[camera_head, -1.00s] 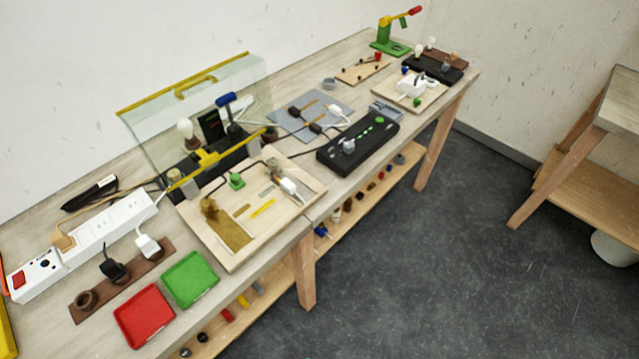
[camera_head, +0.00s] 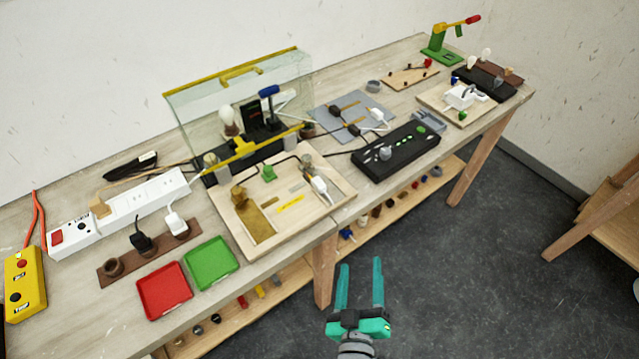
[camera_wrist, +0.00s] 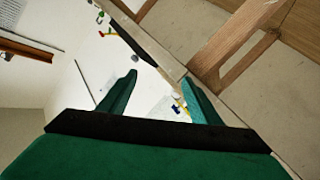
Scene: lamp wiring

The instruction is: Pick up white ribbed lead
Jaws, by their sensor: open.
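My gripper (camera_head: 361,264) is open and empty, in front of the bench's front edge in the head view. Its two teal fingers also show in the wrist view (camera_wrist: 158,82). Several white pieces could be the white ribbed lead, and ribs are too small to make out. One white piece (camera_head: 377,115) lies on the grey mat beside black-ended leads. Another white piece (camera_head: 319,184) lies on the right side of the wooden board (camera_head: 262,239). A white plug (camera_head: 174,221) stands in the brown strip at the left. My gripper is apart from all of them.
A glass screen with yellow rails (camera_head: 232,75) stands behind the board. Red (camera_head: 164,291) and green (camera_head: 211,264) trays lie at the front left. A black control box (camera_head: 397,150) is right of the board. A lower shelf (camera_head: 283,275) runs below; open floor lies right.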

